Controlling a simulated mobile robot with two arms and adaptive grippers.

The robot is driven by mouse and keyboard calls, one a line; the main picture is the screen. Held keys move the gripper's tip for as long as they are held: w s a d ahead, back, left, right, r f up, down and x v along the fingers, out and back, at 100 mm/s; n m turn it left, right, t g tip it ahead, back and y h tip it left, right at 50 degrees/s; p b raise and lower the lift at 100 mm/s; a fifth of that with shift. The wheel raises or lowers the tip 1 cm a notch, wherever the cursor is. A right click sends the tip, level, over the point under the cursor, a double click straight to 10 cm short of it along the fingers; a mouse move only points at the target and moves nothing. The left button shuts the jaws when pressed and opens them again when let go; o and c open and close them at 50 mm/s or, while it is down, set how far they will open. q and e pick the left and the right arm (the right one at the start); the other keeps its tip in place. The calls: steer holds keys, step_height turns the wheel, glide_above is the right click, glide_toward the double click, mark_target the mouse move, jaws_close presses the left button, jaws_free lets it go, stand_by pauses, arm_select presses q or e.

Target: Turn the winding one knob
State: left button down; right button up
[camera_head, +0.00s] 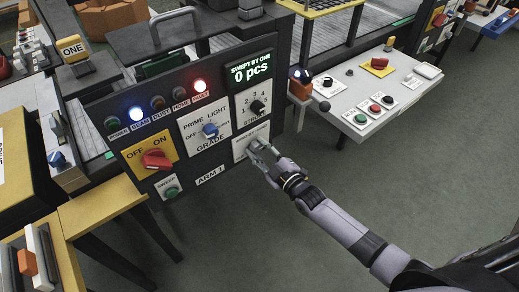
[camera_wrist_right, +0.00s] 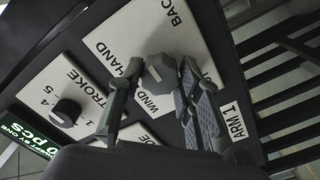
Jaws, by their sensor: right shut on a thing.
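The winding knob (camera_wrist_right: 158,76) is a grey faceted knob on a white plate (camera_wrist_right: 146,34) in the right wrist view. The plate's lettering, partly covered, includes HAND, WIND and BACK. My right gripper (camera_wrist_right: 163,70) has one finger on each side of the knob and is shut on it. In the head view my right gripper (camera_head: 258,148) reaches the lower right of the dark panel (camera_head: 226,150) and largely hides the knob. My left gripper is not in view.
The black STROKE knob (camera_head: 257,107) is just above. The blue GRADE knob (camera_head: 210,130) and red OFF/ON switch (camera_head: 156,159) are to the left. A display (camera_head: 250,72) reads 0 pcs. A white control table (camera_head: 365,100) stands to the right; the floor below is clear.

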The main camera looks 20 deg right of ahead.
steer(key=shift+m, duration=0.4)
steer(key=m, duration=0.3)
steer(key=shift+m, duration=0.4)
steer(key=m, duration=1)
steer(key=shift+f+b, duration=0.1)
steer(key=shift+b, duration=0.2)
steer(key=m+b, duration=0.1)
steer(key=m, duration=0.4)
steer(key=o, duration=1.1)
steer(key=shift+o, duration=0.2)
